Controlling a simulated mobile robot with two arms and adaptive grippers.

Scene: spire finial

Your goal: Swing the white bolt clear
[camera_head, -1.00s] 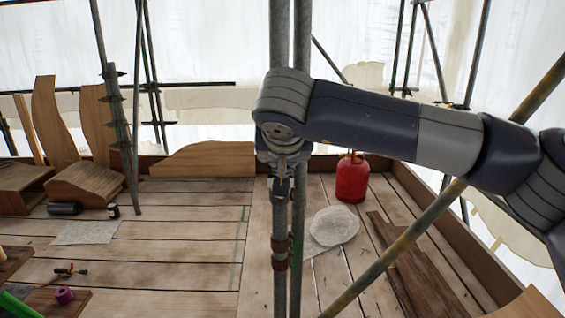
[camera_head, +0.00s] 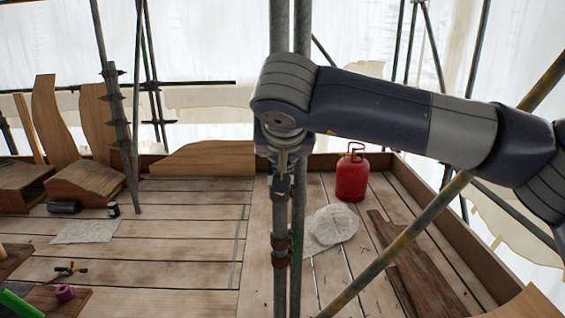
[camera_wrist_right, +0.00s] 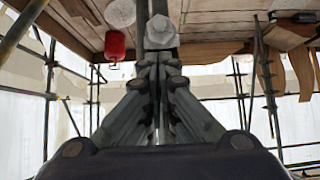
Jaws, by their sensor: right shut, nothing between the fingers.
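The white bolt (camera_wrist_right: 161,32) shows in the right wrist view as a pale, faceted head just beyond my fingertips, in front of the grey poles. I cannot tell whether the fingertips touch it. My right gripper (camera_wrist_right: 160,62) is shut with nothing between its fingers. In the head view my right arm comes in from the right, and its gripper (camera_head: 281,180) points down in front of the paired upright poles (camera_head: 288,225). The bolt cannot be made out there. My left gripper is not in view.
A diagonal pole (camera_head: 400,245) crosses the right side. A red canister (camera_head: 351,178) and a pale bundle (camera_head: 332,228) are on the plank deck behind the poles. Cut wooden pieces (camera_head: 90,180) stand at the left. Open planks (camera_head: 180,225) lie left of the poles.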

